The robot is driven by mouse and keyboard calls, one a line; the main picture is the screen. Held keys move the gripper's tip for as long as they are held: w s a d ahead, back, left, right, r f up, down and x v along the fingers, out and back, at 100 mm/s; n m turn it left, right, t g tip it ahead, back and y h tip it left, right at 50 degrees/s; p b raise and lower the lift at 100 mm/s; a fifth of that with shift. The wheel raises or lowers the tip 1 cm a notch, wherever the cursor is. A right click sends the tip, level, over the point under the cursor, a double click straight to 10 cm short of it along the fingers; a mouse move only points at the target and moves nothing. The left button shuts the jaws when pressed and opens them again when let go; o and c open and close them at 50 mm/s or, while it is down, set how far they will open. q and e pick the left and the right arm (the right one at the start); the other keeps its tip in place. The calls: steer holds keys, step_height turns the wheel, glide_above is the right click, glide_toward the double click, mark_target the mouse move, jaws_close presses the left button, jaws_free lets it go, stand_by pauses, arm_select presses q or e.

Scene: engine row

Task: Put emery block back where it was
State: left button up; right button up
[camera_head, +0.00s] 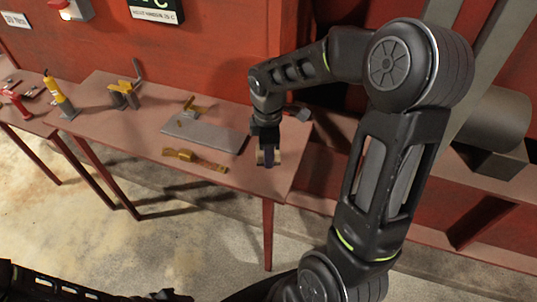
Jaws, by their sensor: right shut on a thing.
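My right gripper (268,155) points down over the right end of the red-brown table (250,188). It is shut on a small dark block with tan edges, which looks like the emery block (268,159). The fingers hide much of the block. I cannot tell whether its underside touches the tabletop. My left arm shows only as dark parts along the bottom left edge, and the state of its gripper cannot be made out.
Left of the right gripper lie a grey plate (205,138) with a brass-coloured tool (193,107) at its back and a brass bar (195,160) near the front edge. Further left stand a yellow-and-grey fixture (122,95) and a yellow tool (59,98). A red wall rises behind.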

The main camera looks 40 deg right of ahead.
steer(key=shift+f, duration=0.9)
steer(key=shift+f, duration=0.2)
steer(key=o, duration=1.3)
steer(key=shift+r, duration=0.1)
step_height(320, 180, up, 12)
steer(key=shift+r, duration=0.1)
